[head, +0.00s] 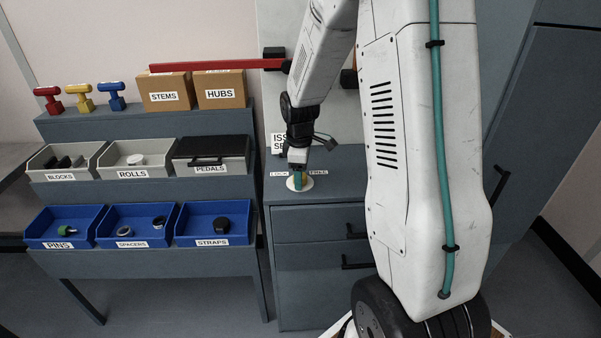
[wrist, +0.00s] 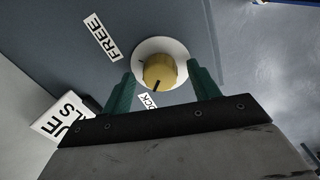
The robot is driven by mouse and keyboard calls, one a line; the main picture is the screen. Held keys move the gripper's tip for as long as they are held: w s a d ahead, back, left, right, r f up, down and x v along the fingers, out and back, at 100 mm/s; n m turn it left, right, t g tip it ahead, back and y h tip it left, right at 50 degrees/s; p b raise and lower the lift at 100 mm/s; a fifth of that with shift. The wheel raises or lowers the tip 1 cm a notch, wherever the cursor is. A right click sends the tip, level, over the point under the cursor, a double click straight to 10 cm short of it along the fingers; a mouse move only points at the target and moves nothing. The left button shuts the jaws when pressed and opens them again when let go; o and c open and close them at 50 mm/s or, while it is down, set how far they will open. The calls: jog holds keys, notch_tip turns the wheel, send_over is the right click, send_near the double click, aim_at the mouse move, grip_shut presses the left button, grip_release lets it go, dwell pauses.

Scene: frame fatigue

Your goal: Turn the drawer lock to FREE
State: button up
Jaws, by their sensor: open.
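The drawer lock is a yellow knob (wrist: 158,72) on a white round plate (wrist: 177,48). The black mark on the knob points toward the LOCK label (wrist: 150,101), which is partly hidden by my gripper. The FREE label (wrist: 103,37) lies to the upper left in the wrist view. My gripper (wrist: 161,69) is open, its two teal fingers on either side of the knob, with a gap showing at each side. In the head view my gripper (head: 298,181) reaches down to the knob on the cabinet top, between the LOCK label (head: 279,174) and the FREE label (head: 318,173).
The cabinet's drawer front (head: 318,224) is flush below the lock. A shelf unit with blue bins (head: 135,243) and grey bins stands at left. A red bar (head: 215,65) extends behind my arm. A partly hidden sign (head: 277,142) stands behind the lock.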

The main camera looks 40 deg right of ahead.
jog(key=c, duration=1)
jog(key=shift+m, duration=0.3)
jog(key=m, duration=0.3)
jog(key=shift+m, duration=0.3)
jog(key=m, duration=0.4)
jog(key=shift+m, duration=0.3)
jog(key=m, duration=0.4)
jog(key=shift+m+g, duration=0.3)
jog(key=shift+m, duration=2.2)
